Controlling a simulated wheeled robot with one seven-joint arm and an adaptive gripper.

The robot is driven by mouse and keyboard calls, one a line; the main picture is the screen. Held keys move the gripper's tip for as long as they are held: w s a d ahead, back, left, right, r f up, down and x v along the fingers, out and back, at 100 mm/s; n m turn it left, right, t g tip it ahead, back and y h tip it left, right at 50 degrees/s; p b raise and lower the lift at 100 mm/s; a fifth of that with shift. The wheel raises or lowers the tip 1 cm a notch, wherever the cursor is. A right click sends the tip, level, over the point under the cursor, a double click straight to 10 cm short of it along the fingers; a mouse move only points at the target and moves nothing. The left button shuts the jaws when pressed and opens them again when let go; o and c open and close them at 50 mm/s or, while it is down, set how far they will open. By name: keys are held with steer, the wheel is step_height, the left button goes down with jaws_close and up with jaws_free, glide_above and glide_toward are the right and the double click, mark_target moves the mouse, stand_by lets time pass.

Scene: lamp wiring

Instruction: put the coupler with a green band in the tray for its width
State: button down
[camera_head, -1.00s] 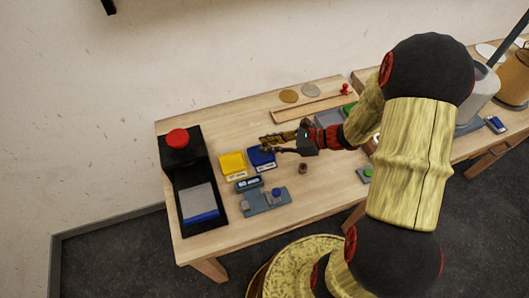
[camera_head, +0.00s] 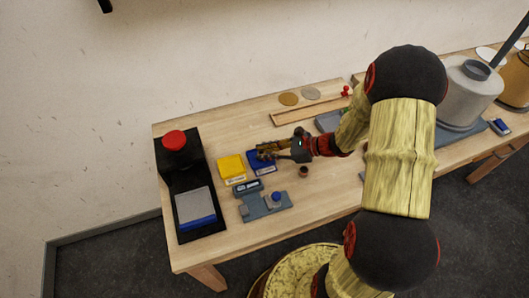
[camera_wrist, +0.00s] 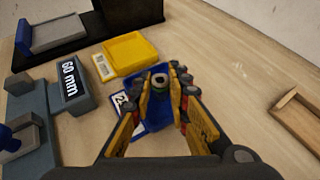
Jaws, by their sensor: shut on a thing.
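The coupler (camera_wrist: 160,81) shows in the wrist view as a small ring-shaped piece with a dark bore and a green band. My gripper (camera_wrist: 163,76) is shut on it, with a finger on each side. It holds the coupler over the blue tray (camera_wrist: 155,117), which also shows in the head view (camera_head: 263,169) under my gripper (camera_head: 262,151). The blue tray's label is partly hidden by a finger. The yellow tray (camera_wrist: 130,52) sits beside the blue one and looks empty. A gauge display (camera_wrist: 70,80) reads 60 mm.
A black device with a red knob (camera_head: 174,140) stands at the table's left. A grey-blue fixture with a blue knob (camera_head: 265,205) lies in front of the trays. A shallow wooden tray (camera_head: 290,118) lies behind.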

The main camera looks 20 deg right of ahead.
steer(key=c, duration=1.7)
jaws_free()
steer(key=p+v, duration=0.3)
steer(key=v, duration=0.8)
steer(key=shift+d+r+p, duration=0.15)
steer(key=shift+d+p, duration=0.05)
steer(key=shift+p, duration=0.1)
steer(key=s+a+r+n+g+h, duration=0.5)
steer(key=s+a+r+n, duration=0.45)
steer(key=r+n, duration=0.35)
steer(key=s+r+n+t+h, duration=0.1)
steer(key=s+r+n+h, duration=0.1)
steer(key=r+n, duration=0.1)
steer(key=s+r+n+t+h, duration=0.1)
steer(key=s+r+n+h, duration=0.1)
steer(key=r+n, duration=0.2)
steer(key=s+r+n+t+h, duration=0.1)
steer(key=s+r+n, duration=0.2)
steer(key=shift+a+r+n+t+h, duration=0.1)
steer(key=shift+r+n+t+h, duration=0.25)
steer(key=shift+n+t+h, duration=0.05)
